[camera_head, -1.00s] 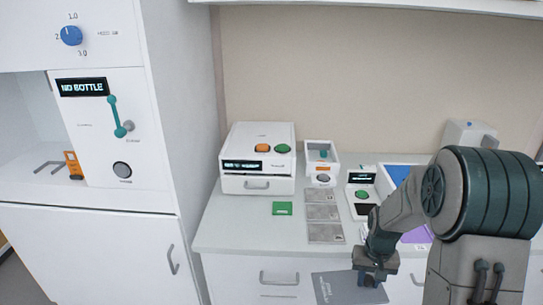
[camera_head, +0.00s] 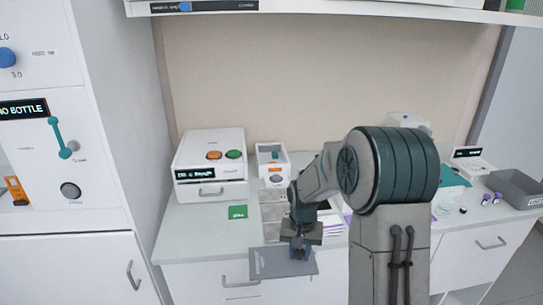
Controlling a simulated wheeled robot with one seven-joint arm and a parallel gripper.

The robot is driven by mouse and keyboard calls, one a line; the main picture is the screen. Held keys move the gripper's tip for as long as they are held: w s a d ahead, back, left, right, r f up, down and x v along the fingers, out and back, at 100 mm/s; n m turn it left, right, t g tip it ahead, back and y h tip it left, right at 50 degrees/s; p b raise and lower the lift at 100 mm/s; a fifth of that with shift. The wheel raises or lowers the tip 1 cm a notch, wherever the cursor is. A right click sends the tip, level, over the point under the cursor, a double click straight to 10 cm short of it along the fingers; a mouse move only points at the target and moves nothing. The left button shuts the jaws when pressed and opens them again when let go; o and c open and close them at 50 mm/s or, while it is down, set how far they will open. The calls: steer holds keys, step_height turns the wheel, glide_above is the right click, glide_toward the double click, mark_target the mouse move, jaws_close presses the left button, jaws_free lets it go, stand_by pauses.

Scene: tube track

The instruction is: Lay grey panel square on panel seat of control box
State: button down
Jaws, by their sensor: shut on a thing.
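My gripper (camera_head: 301,247) is shut on the grey panel (camera_head: 277,264), gripping it near its back edge. The panel is a flat dark grey sheet with faint lettering, held at the counter's front edge, in front of the drawer fronts. I cannot tell its exact height. A white box (camera_head: 209,164) with an orange button, a green button, a small display and a drawer stands at the back left of the counter. I cannot tell whether it is the control box, and no panel seat can be picked out. My arm hides part of the counter behind the gripper.
A green block (camera_head: 237,212) lies on the counter (camera_head: 190,228). A grey bin (camera_head: 515,188) is at the far right. The counter's front left is clear.

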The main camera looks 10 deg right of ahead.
steer(key=w+d+r+m, duration=0.1)
steer(key=w+r+m, duration=0.5)
steer(key=m, duration=0.3)
steer(key=w+d+r+m, duration=0.2)
steer(key=w+r+m, duration=0.4)
steer(key=r+m, duration=0.2)
steer(key=shift+d+r+m, duration=0.3)
steer(key=shift+r+m, duration=0.1)
steer(key=shift+r, duration=0.35)
